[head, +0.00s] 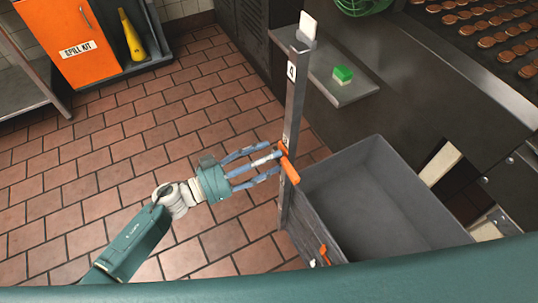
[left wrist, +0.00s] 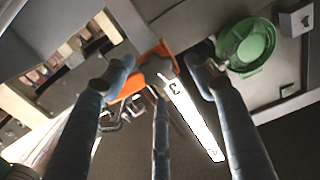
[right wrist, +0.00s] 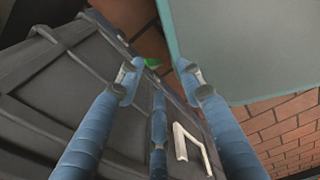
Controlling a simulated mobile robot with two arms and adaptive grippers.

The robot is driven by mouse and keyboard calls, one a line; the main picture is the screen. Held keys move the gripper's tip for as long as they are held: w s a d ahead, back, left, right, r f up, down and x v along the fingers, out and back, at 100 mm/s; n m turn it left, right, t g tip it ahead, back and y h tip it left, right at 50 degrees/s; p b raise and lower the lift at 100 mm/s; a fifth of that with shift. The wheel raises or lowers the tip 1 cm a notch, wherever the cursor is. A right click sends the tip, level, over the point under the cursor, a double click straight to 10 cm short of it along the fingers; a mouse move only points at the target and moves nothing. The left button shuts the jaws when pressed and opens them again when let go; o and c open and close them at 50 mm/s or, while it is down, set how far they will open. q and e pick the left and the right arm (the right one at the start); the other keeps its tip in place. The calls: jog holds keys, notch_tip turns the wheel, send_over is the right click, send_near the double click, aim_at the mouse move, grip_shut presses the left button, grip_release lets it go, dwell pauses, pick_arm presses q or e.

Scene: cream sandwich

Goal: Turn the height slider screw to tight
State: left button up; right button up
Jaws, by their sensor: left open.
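An orange part (head: 287,163), which looks like the height slider screw, sits on an upright grey post (head: 294,112) with number labels. My left gripper (head: 272,158) reaches it from the left, fingers spread, fingertips close beside it. In the left wrist view the orange part (left wrist: 152,72) shows beyond and between the open fingers; whether they touch it I cannot tell. A white strip hangs beside it there. My right gripper (right wrist: 160,78) shows in the right wrist view, open and empty, with dark grey panels behind it. The screw's tightness cannot be read.
A grey open bin (head: 385,205) stands right of the post, with a smaller orange piece (head: 323,255) low on its near side. An orange spill-kit cabinet (head: 75,45) stands far left.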

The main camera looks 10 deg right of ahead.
pick_arm(q)
jog(key=shift+w+d, duration=0.1)
jog(key=shift+d, duration=0.25)
jog(key=c, duration=1.1)
jog(key=shift+m, duration=2.1)
jog(key=shift+c, duration=0.2)
jog(key=o, duration=1.1)
jog(key=shift+o, duration=0.2)
